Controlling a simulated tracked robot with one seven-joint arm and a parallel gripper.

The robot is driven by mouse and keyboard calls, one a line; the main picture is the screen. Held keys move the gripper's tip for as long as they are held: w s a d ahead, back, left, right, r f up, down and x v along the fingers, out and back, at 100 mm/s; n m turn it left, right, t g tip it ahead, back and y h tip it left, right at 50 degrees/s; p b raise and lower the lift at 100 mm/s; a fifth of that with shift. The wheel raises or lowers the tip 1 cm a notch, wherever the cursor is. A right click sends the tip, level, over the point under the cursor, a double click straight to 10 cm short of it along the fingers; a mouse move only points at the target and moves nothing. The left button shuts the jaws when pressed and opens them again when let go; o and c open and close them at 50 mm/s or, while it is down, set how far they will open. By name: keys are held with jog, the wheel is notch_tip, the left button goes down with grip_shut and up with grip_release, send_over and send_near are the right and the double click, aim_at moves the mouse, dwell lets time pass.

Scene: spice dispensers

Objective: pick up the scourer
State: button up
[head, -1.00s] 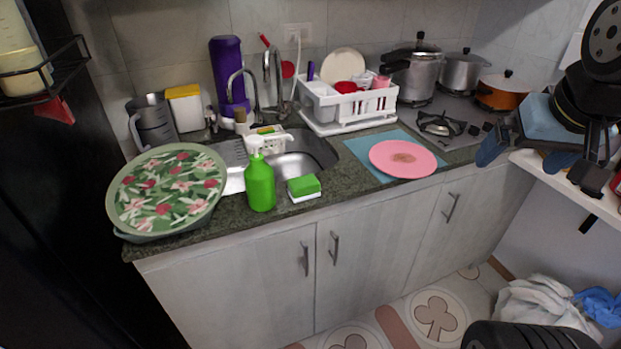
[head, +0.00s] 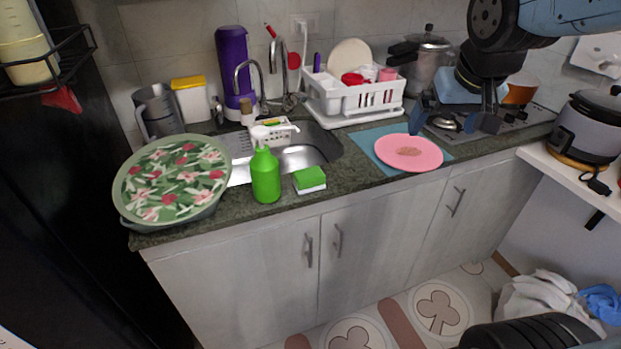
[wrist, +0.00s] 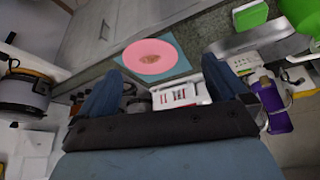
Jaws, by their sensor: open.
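The scourer (head: 309,180), a green block with a white lower layer, lies on the dark counter's front strip, just right of a green soap bottle (head: 265,175). In the wrist view the scourer (wrist: 250,14) shows at the top right, beside the bottle. My gripper (head: 452,112) is open and empty, above the stove area and well to the right of the scourer. In the wrist view the two blue fingers of my gripper (wrist: 160,78) stand wide apart, with a pink plate and the dish rack seen between them.
The pink plate (head: 408,153) on a blue mat lies between my gripper and the scourer. The white dish rack (head: 355,95) stands behind, and the sink (head: 300,158) lies behind the scourer. A flowered round tray (head: 172,182) fills the counter's left end.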

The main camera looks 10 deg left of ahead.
jog(key=w+a+f+n, duration=0.2)
jog(key=w+a+f, duration=0.15)
jog(key=a, duration=0.65)
jog(key=n+g+y, duration=0.1)
jog(key=n, duration=0.1)
send_near(309, 173)
jog(key=x, duration=0.5)
jog(key=shift+w+d, duration=0.1)
jog(key=shift+d, duration=0.2)
jog(key=shift+s+a+x, duration=0.1)
jog(key=shift+a+x, duration=0.05)
jog(key=shift+x, duration=1.15)
jog(key=shift+s+a+x, duration=0.1)
jog(key=shift+a+x, duration=0.1)
jog(key=shift+x, duration=1.15)
jog(key=shift+d, duration=0.1)
jog(key=c, duration=0.9)
jog(key=shift+c, duration=0.2)
jog(key=shift+r, duration=0.1)
